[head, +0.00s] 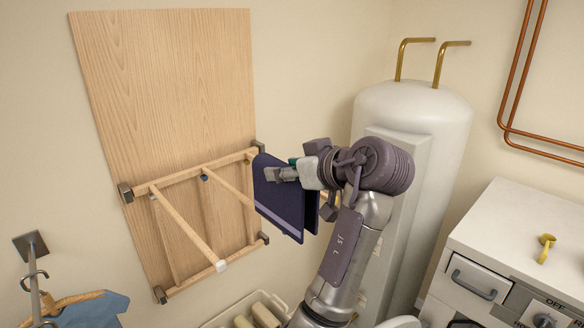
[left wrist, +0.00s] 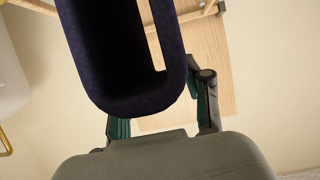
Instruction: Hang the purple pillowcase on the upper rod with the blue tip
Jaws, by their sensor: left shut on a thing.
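The pillowcase (head: 280,200) is dark navy-purple and hangs folded, with a paler stripe near its lower edge. My left gripper (head: 283,173) is shut on its top. In the left wrist view the cloth (left wrist: 100,85) fills the space in front of the fingers (left wrist: 160,118). A wooden rack is on the wall. Its upper rod (head: 230,190) has a small blue piece at its left end and runs to the pillowcase, which hides its right end. I cannot tell whether the cloth is around or beside it. The lower rod (head: 188,228) has a white tip.
A wooden panel (head: 165,80) backs the rack. A white tank (head: 415,110) stands right of it, behind my arm. A white cabinet (head: 540,230) is at the right. A blue garment (head: 95,310) on a hanger is at lower left. A bin (head: 235,310) stands below.

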